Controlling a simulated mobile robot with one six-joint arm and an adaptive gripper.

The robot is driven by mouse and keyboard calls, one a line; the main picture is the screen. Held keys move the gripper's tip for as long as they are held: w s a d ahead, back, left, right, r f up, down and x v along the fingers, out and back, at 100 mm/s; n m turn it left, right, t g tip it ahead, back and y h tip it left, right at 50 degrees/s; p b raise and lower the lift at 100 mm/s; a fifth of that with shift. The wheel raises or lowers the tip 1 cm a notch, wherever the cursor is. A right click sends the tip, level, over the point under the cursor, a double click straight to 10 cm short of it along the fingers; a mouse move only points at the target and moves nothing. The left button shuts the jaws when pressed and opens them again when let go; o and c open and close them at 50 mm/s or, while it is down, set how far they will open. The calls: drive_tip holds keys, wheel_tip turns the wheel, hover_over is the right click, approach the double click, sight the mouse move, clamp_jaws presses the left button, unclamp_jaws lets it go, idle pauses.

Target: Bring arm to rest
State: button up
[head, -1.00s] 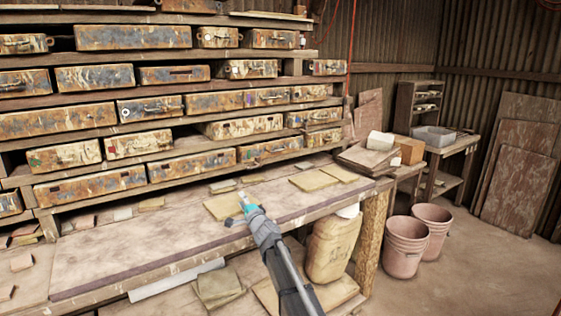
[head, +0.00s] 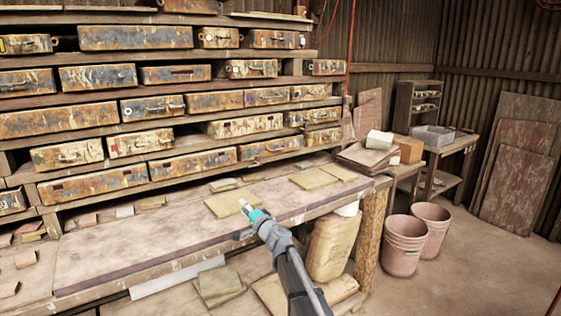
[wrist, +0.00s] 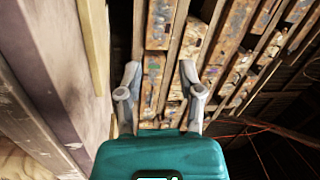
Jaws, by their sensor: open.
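My gripper (head: 244,206) is held out over the front part of the long wooden workbench (head: 130,245) in the head view. In the wrist view my gripper (wrist: 160,98) shows its two grey fingers spread apart with nothing between them. A flat tan tile (head: 224,203) lies on the bench just behind the gripper in the head view. Whether the fingertips touch the bench cannot be told. The fingers point toward the shelves of worn metal moulds (wrist: 155,60).
Shelves with several rusty metal cases (head: 134,37) rise behind the bench. More flat tiles (head: 313,178) lie to the right on it. A paper sack (head: 328,248) stands below the bench, and pink buckets (head: 402,245) stand on the floor at right.

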drive_tip(key=s+d+f+n+g+h, duration=0.3)
drive_tip(key=s+d+f+g, duration=0.3)
drive_tip(key=s, duration=0.4)
drive_tip(key=s+d+f+n+g+h, duration=0.3)
drive_tip(key=s+d+f, duration=0.5)
drive_tip(key=s+d, duration=0.1)
drive_tip(key=s+d+f+n+g+h, duration=0.3)
drive_tip(key=s+d+f+g, duration=0.3)
drive_tip(key=s, duration=0.4)
drive_tip(key=s+d+m+h, duration=0.2)
drive_tip(key=s+d+h, duration=0.3)
drive_tip(key=d, duration=0.4)
wheel_tip(320, 180, up, 13)
drive_tip(key=y+p, duration=0.1)
drive_tip(key=p, duration=1.4)
drive_tip(key=shift+s+a+r, duration=0.15)
drive_tip(key=shift+s+r, duration=0.05)
drive_tip(key=shift+s, duration=0.25)
drive_tip(key=shift+s+f, duration=0.1)
drive_tip(key=shift+s, duration=0.05)
